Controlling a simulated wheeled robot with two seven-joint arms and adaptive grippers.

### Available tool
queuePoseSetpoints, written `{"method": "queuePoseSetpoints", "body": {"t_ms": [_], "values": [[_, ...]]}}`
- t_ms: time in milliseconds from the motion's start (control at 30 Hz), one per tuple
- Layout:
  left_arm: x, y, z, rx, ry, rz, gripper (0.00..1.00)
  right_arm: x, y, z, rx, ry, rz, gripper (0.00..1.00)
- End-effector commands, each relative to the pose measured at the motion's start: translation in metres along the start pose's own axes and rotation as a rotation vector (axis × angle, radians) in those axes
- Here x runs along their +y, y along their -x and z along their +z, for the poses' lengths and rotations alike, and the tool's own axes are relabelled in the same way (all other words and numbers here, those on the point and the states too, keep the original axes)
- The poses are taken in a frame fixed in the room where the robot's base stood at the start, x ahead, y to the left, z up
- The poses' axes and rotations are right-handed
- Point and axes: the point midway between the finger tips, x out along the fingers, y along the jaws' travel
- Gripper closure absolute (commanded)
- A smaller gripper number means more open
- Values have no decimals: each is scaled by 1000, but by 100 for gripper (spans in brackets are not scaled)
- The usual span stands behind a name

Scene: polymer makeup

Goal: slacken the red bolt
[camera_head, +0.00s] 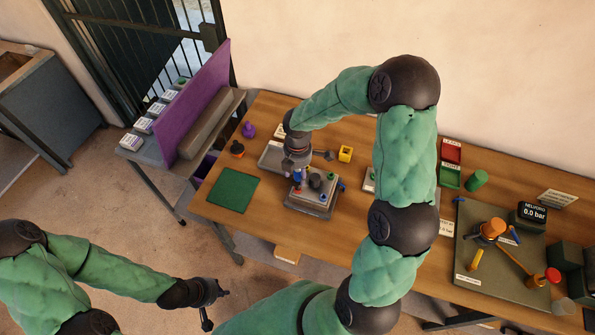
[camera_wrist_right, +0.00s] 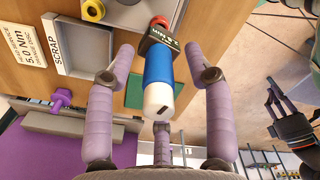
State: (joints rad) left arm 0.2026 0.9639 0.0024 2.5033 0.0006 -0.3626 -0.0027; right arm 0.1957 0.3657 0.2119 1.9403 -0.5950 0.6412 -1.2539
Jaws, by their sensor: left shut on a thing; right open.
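A blue tool (camera_wrist_right: 160,70) with a white end and a dark lettered block stands between the spread purple fingers of my right gripper (camera_wrist_right: 158,95), which is open around it. A red part (camera_wrist_right: 159,20), seemingly the red bolt, shows just beyond the dark block; whether they touch is hidden. In the head view, my right gripper (camera_head: 298,165) is over the grey fixture (camera_head: 312,203), with the blue tool (camera_head: 297,177) below it and small coloured bolts around. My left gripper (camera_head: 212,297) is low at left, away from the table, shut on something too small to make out.
A purple panel (camera_head: 200,95) stands at left. A dark board (camera_head: 480,275) with orange parts is at right.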

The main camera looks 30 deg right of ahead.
Motion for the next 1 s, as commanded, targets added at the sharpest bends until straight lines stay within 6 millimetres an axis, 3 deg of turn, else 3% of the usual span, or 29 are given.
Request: {"method": "queuePoseSetpoints", "body": {"t_ms": [167,600,800,1000], "values": [[0,0,0,0,0,0,100,2,19,0,-1,0,5,47],[0,0,0,0,0,0,100,1,100,0,-1,1,4,47],[0,0,0,0,0,0,100,1,116,0,0,0,2,47],[0,0,0,0,0,0,100,0,119,0,0,0,0,47]]}}
